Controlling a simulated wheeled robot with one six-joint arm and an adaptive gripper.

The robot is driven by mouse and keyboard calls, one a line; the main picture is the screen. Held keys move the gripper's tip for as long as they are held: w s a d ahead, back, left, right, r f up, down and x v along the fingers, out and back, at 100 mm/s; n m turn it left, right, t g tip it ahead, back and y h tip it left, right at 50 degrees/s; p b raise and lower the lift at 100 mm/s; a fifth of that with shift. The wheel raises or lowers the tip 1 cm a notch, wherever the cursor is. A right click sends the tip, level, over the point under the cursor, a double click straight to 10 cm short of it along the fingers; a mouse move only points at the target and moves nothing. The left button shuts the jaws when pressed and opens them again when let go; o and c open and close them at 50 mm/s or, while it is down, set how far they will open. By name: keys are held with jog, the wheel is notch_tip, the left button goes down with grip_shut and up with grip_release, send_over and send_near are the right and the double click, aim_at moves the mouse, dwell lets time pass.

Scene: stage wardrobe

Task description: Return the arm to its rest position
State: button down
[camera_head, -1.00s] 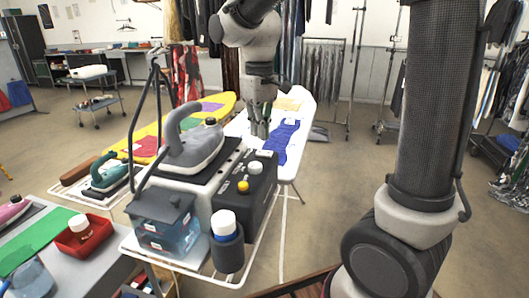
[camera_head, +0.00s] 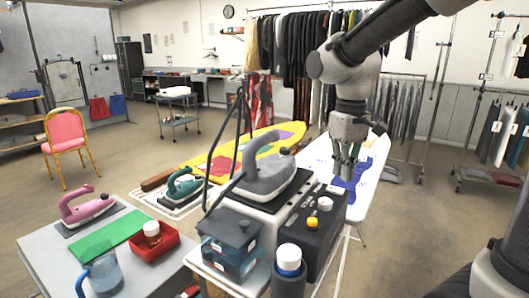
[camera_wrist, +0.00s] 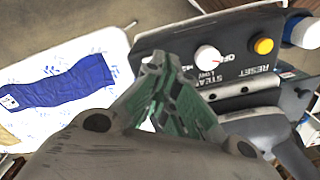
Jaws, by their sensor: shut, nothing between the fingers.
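My gripper (camera_head: 345,180) is shut and empty, pointing down in the head view. It hangs over the white ironing board, just right of the steam station. The wrist view also shows my gripper (camera_wrist: 165,110), its fingers together, with the station's control panel (camera_wrist: 225,60) beyond. My arm reaches in from the upper right of the head view.
The steam station (camera_head: 310,245) carries a grey iron (camera_head: 268,175) near my gripper. A blue cloth (camera_wrist: 65,85) lies on the white ironing board (camera_wrist: 110,40). A grey table (camera_head: 60,240) holds a pink iron (camera_head: 85,205) and red tray (camera_head: 155,248). Open floor lies at left.

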jog(key=s+d+r+m+t, duration=0.2)
jog(key=s+d+m+t, duration=0.2)
jog(key=s+d, duration=0.9)
jog(key=s, duration=0.3)
jog(key=shift+d+r, duration=0.2)
jog(key=shift+r, duration=0.2)
jog(key=shift+s, duration=0.1)
